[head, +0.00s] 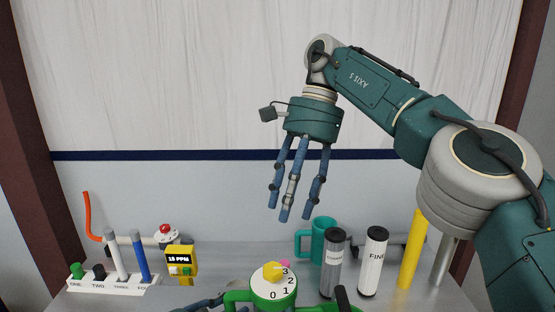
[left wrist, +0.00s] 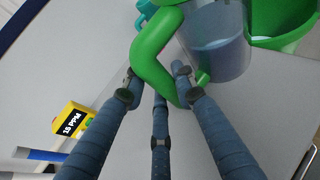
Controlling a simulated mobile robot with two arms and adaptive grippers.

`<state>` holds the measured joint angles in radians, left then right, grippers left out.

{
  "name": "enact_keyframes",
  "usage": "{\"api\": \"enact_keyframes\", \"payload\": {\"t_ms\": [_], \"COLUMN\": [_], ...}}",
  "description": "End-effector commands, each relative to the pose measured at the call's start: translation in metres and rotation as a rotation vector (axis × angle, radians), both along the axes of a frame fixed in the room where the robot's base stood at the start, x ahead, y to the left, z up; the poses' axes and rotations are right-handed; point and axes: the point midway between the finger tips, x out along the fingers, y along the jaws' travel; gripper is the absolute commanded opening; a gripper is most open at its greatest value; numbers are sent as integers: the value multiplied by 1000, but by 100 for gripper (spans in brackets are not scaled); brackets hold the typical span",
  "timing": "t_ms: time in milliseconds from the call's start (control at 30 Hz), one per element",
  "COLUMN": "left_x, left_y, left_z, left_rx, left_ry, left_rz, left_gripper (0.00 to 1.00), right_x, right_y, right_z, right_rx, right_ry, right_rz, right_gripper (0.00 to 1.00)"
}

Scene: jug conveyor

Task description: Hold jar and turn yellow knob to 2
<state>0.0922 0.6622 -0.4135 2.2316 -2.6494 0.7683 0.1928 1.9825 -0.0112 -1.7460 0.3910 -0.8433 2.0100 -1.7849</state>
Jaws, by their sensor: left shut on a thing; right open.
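The jar's round top (head: 262,292) is at the bottom edge of the head view, marked 0, 1, 2 and 3. The yellow knob (head: 272,271) sits on it near the 3; its exact setting is unclear. In the left wrist view the jar's clear body (left wrist: 218,52) shows beside its green handle (left wrist: 155,45). My left gripper (left wrist: 160,92) is shut on this handle; in the head view its fingers (head: 203,302) are partly cut off by the frame. My right gripper (head: 295,198) is open and empty, high above and behind the jar, fingers pointing down.
A teal mug (head: 318,243), a dark cylinder (head: 333,265), a white cylinder (head: 372,263) and a yellow post (head: 412,250) stand right of the jar. At left are a yellow 15 PPM meter (head: 181,261) and a labelled rack (head: 112,285). Another green container (left wrist: 285,20) is near the jar.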

Motion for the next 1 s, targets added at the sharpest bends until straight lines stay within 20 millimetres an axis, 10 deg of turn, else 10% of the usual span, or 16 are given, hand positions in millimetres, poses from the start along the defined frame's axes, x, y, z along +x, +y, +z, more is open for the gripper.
{"api": "enact_keyframes", "payload": {"t_ms": [133,1000], "left_x": [1,-55], "left_y": [1,39], "left_z": [2,26], "left_rx": [-1,0], "left_ry": [-4,1], "left_rz": [2,2], "left_gripper": [49,49], "right_x": [0,0], "right_y": [0,0], "right_z": [0,0], "right_rx": [0,0], "right_ry": [0,0], "right_rz": [0,0], "right_gripper": [49,49]}}
